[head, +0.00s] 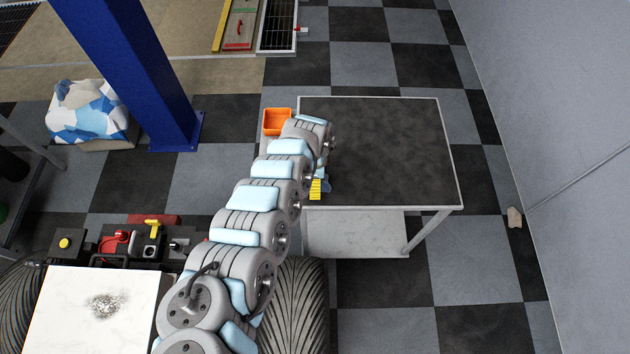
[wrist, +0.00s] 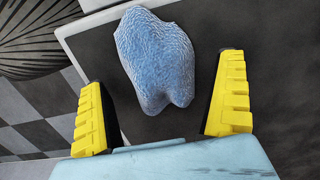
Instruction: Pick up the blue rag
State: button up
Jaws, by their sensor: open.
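The blue rag (wrist: 155,58) lies crumpled on the dark top of a table (wrist: 285,80), near its edge, in the wrist view. My gripper (wrist: 163,105) is open, with its two yellow fingers apart on either side of the rag's lower part, and nothing is held between them. I cannot tell the height of the fingers above the table. In the head view my gripper (head: 318,189) shows only in part at the left edge of the table (head: 395,150). A small blue patch shows beside the yellow finger there; my arm hides most of that spot.
An orange bin (head: 277,122) sits at the table's back left corner. A blue post (head: 130,70) stands left of my arm. A large tyre (head: 297,305) is close below the table's left side. The rest of the tabletop is clear. A grey wall (head: 560,130) bounds the right.

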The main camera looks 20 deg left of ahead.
jog(key=shift+f, duration=0.2)
jog(key=c, duration=1.3)
jog(key=shift+o, duration=0.2)
jog(key=shift+r, duration=0.1)
notch_tip(320, 180, up, 4)
jog(key=shift+a+f+p, duration=0.15)
jog(key=shift+f+p, duration=0.1)
jog(key=shift+p, duration=0.25)
jog(key=s+d+r+p, duration=0.1)
jog(key=s+r+p, duration=0.2)
jog(key=s+r, duration=0.1)
jog(key=shift+s+d+r, duration=0.15)
jog(key=shift+d+r, duration=0.1)
jog(key=shift+r, duration=0.45)
jog(key=s+r+p, duration=0.1)
jog(key=s+p, duration=0.1)
jog(key=p, duration=0.1)
jog(key=s+d+r+p, duration=0.1)
jog(key=s+p, duration=0.2)
jog(key=s+d+r+p, duration=0.1)
jog(key=s+p, duration=0.1)
jog(key=p, duration=0.2)
jog(key=shift+s+d+r, duration=0.15)
jog(key=shift+d+r, duration=0.05)
jog(key=shift+r, duration=0.15)
jog(key=shift+c, duration=1)
jog(key=shift+s+d+r+p, duration=0.15)
jog(key=shift+s+d+p, duration=0.2)
jog(key=shift+s+p, duration=0.65)
